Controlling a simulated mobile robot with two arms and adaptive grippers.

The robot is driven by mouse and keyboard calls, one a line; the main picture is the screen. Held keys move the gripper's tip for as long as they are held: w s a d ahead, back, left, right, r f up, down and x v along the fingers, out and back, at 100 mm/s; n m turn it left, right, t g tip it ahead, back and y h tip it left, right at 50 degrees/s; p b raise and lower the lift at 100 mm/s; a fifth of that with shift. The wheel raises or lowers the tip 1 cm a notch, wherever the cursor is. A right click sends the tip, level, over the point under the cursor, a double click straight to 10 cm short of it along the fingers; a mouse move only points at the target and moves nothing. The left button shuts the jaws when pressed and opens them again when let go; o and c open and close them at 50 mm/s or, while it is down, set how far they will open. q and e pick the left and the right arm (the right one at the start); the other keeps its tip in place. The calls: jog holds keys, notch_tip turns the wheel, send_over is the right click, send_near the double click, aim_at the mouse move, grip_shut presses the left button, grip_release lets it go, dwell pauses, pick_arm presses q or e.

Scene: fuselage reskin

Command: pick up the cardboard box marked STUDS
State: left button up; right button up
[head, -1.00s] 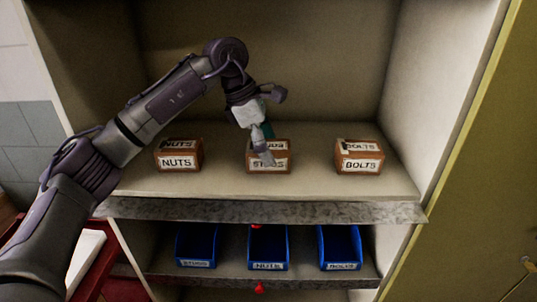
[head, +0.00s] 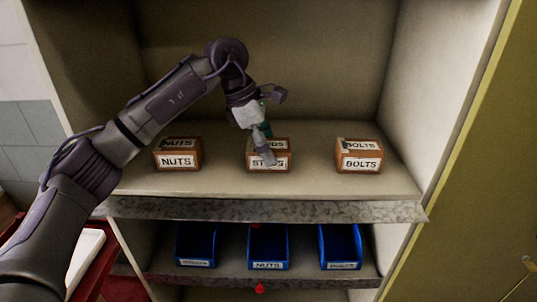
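The cardboard box marked STUDS (head: 283,158) stands in the middle of the upper shelf, brown with white labels. My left gripper (head: 266,154) comes down from above at the box. One finger lies in front of the box's front face and covers part of its label. The other finger is hidden or unclear, so I cannot tell whether the gripper touches the box or how far it is open. My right gripper is not in view.
A box marked NUTS (head: 177,161) stands to the left and a box marked BOLTS (head: 360,163) to the right on the same shelf (head: 320,190). Blue bins (head: 268,247) stand on the lower shelf. Cabinet walls enclose both sides.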

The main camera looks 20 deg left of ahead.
pick_arm(q)
jog(key=c, duration=0.8)
jog(key=shift+r, duration=0.1)
